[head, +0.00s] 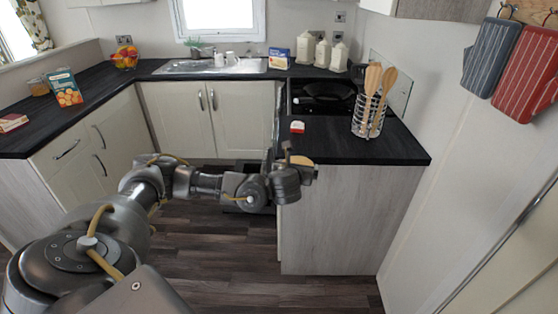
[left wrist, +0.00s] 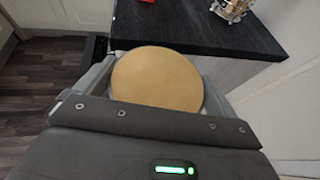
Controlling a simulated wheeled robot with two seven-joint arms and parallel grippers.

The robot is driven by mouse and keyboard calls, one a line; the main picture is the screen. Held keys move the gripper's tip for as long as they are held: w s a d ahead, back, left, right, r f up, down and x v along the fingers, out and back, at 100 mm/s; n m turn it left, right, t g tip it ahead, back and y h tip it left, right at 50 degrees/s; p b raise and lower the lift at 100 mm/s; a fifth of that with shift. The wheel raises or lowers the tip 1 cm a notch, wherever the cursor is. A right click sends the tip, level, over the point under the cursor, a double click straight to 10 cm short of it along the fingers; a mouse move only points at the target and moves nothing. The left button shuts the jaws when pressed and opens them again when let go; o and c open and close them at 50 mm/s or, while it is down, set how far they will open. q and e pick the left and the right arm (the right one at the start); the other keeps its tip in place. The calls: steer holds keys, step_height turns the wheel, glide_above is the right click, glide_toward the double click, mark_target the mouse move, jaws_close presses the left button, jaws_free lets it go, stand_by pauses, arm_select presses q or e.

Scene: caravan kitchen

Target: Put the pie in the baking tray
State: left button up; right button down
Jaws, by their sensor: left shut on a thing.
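The pie (left wrist: 157,78) is a round, flat, tan disc in the left wrist view, held between the fingers of my left gripper (left wrist: 155,85). In the head view my left gripper (head: 305,170) is beside the left edge of the right-hand counter, and a small tan part of the pie (head: 298,160) shows behind it. A dark, low shape (head: 240,197) shows behind my left arm near the floor; I cannot tell whether it is the baking tray. No baking tray is clearly visible. My right gripper is out of view.
The dark right-hand counter (head: 335,143) carries a wire utensil holder (head: 367,118) with wooden utensils and a small red-and-white box (head: 297,127). A black hob (head: 320,95) lies behind them. Wooden floor (head: 215,255) is open below my left arm.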

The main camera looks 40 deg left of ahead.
arm_select(q)
steer(key=s+d+m+h+b, duration=0.2)
steer(key=s+d+b, duration=0.1)
steer(key=d, duration=0.5)
steer(key=s+d+m+t+h+b, duration=0.1)
steer(key=s+d+m+h+b, duration=0.2)
steer(key=d, duration=0.5)
steer(key=shift+s+d+r+h+b, duration=0.3)
steer(key=shift+s+d+r+b, duration=0.15)
steer(key=shift+s, duration=0.85)
